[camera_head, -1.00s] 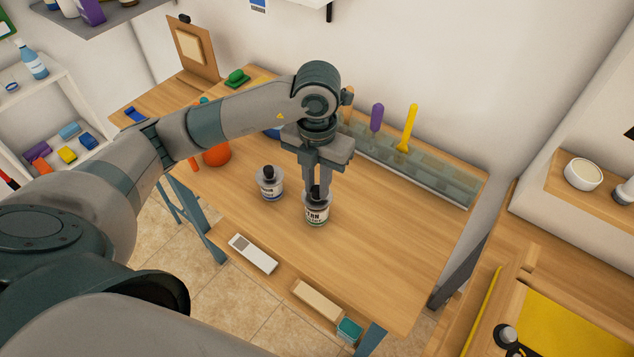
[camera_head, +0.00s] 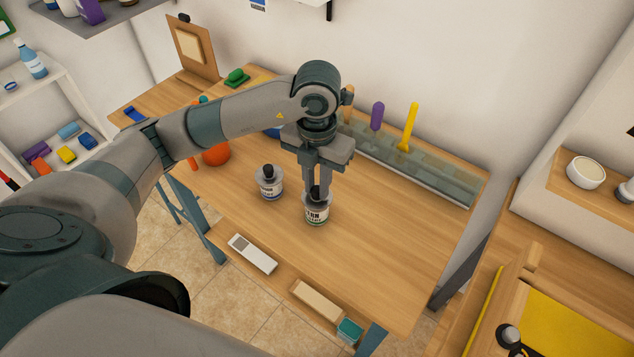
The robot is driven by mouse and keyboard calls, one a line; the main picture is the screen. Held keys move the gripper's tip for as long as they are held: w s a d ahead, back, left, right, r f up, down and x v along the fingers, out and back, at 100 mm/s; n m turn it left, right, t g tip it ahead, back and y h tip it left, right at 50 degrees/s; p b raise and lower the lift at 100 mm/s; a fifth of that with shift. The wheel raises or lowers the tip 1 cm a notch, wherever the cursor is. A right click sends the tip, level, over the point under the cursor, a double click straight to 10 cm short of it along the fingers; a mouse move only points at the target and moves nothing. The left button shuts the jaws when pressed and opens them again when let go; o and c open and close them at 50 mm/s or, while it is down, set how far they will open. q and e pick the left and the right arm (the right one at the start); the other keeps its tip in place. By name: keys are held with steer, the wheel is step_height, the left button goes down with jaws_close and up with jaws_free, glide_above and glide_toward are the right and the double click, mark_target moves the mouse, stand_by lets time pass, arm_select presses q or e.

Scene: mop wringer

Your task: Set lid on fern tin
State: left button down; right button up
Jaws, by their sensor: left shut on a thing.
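The fern tin (camera_head: 317,212) stands upright on the wooden table (camera_head: 375,260), with part of its label lettering facing me. A lid with a black knob (camera_head: 316,192) is at the top of the tin. My left gripper (camera_head: 317,186) points straight down over the tin and is shut on the lid's knob. The lid appears to be on the tin's rim, but I cannot tell if it sits fully flat. A second similar tin (camera_head: 269,184) with a black knob on top stands just to the left. My right gripper is not in view.
A long clear rack (camera_head: 430,172) with a purple and a yellow handled tool runs along the table's back edge. A white device (camera_head: 253,254) and a tan block (camera_head: 318,300) lie along the front. The table's right side is clear.

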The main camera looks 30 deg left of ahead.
arm_select(q)
steer(key=shift+f+b, duration=0.45)
steer(key=shift+b, duration=0.15)
stand_by(0.7)
steer(key=c, duration=1.5)
jaws_free()
steer(key=shift+c, duration=0.2)
steer(key=shift+r, duration=0.15)
steer(key=shift+r+p, duration=2.15)
steer(key=shift+r, duration=1.25)
